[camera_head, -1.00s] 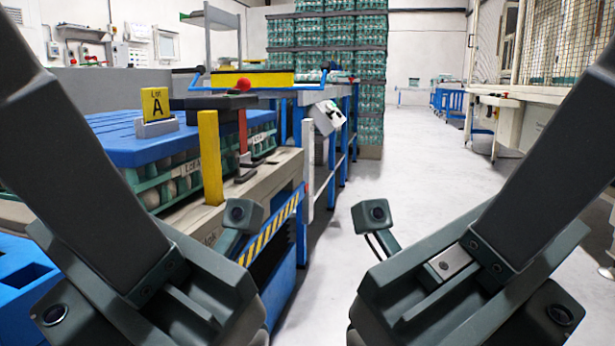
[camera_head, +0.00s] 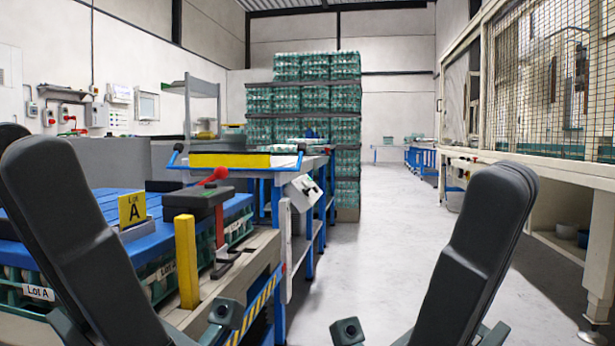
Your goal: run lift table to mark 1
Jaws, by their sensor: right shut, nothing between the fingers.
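The lift table stands at left, its hazard-striped side (camera_head: 254,312) partly hidden by my left arm.
A blue-framed bench with a yellow bar (camera_head: 230,160) stands behind the lift table, a tilted control panel (camera_head: 303,192) at its corner. A tall stack of green trays (camera_head: 303,95) is farther back. Clear floor (camera_head: 395,215) runs down the middle; a mesh-sided machine (camera_head: 545,95) stands right.

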